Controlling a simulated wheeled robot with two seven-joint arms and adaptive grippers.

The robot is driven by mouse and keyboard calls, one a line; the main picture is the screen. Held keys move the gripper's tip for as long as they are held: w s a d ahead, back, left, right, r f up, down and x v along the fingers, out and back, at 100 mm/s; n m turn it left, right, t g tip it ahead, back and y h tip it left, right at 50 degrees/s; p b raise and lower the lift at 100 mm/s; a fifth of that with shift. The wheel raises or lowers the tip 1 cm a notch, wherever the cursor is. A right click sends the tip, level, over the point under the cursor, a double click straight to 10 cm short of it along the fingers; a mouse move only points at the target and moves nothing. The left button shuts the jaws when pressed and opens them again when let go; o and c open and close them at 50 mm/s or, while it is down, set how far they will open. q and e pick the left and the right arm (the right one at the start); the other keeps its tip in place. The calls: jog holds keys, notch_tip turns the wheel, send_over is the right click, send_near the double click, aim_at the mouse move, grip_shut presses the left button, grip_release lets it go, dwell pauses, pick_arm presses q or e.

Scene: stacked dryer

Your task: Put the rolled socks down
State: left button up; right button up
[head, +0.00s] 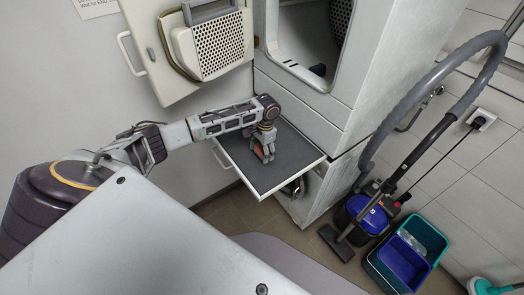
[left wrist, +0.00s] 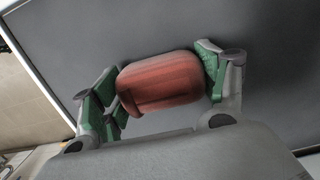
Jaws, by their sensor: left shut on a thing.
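The rolled socks (left wrist: 160,83) are a reddish-brown bundle between the green-padded fingers of my left gripper (left wrist: 158,88) in the left wrist view. In the head view my left gripper (head: 264,154) points down over the dark pull-out shelf (head: 285,165), with a bit of the red socks (head: 260,152) showing between its fingers. The gripper is shut on the socks. They are over or on the shelf surface; I cannot tell whether they touch it. My right gripper is not in view.
The dryer (head: 310,95) stands behind the shelf with its door (head: 165,65) open to the left. A dark item (head: 318,69) lies at the drum opening. A vacuum cleaner (head: 365,217) and a teal-and-blue bucket (head: 405,258) stand on the floor at right. Much of the shelf is bare.

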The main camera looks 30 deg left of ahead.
pick_arm(q)
jog(key=shift+f, duration=0.1)
jog(key=o, duration=1)
notch_tip(320, 180, up, 12)
jog(key=w+b, duration=0.1)
jog(key=shift+d+b, duration=0.3)
dwell(0.6)
